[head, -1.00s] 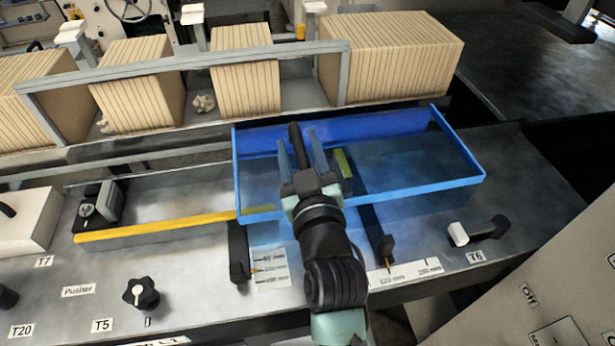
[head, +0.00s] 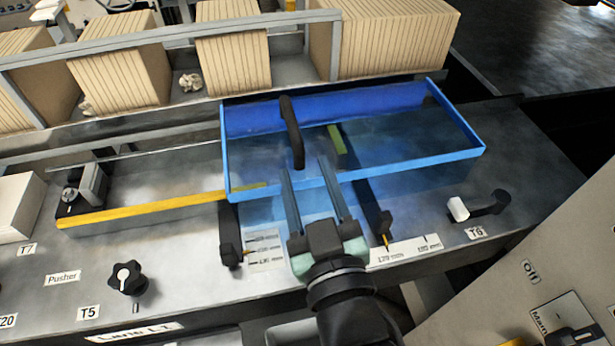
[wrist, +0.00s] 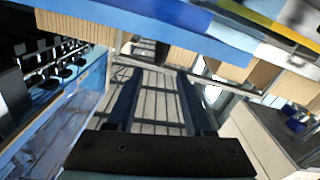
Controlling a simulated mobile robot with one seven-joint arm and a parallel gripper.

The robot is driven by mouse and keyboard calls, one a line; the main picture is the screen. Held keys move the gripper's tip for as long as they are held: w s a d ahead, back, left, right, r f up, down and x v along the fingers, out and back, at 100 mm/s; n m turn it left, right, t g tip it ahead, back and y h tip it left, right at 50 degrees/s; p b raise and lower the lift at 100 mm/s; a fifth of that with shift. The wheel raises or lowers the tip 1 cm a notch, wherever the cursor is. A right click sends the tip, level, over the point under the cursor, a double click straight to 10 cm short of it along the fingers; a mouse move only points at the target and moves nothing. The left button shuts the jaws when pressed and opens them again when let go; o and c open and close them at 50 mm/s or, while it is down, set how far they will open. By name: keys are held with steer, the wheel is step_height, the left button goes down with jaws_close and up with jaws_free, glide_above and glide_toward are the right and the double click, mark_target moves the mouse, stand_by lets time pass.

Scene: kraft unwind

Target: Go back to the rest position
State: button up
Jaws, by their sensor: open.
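My gripper (head: 312,180) is open and empty in the head view, its two long fingers pointing away from me over the front edge of a blue see-through guard (head: 350,187). A black handle (head: 291,132) on the guard stands just beyond the fingertips, apart from them. In the wrist view my gripper (wrist: 155,85) also shows two spread fingers with nothing between them.
Stacks of kraft bundles (head: 385,45) stand behind a grey rail (head: 170,60). Black knobs (head: 128,278), a white-tipped lever (head: 458,209) and a control panel (head: 560,290) at right stand near the front.

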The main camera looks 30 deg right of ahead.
stand_by(0.3)
steer(key=w+a+r+t+y, duration=0.1)
steer(key=w+a+r+t, duration=0.2)
steer(key=r, duration=0.6)
steer(key=w+a+r+t+y, duration=0.15)
steer(key=a+r, duration=0.25)
steer(key=r, duration=0.6)
steer(key=s+a+r+t+y, duration=0.1)
steer(key=a+r, duration=0.3)
steer(key=r, duration=0.5)
steer(key=s+a+r+n+t+y, duration=0.1)
steer(key=s+a+r+t, duration=0.3)
steer(key=r, duration=0.6)
steer(key=shift+a, duration=0.2)
steer(key=shift+f+t+y, duration=0.1)
steer(key=shift+t+y, duration=0.15)
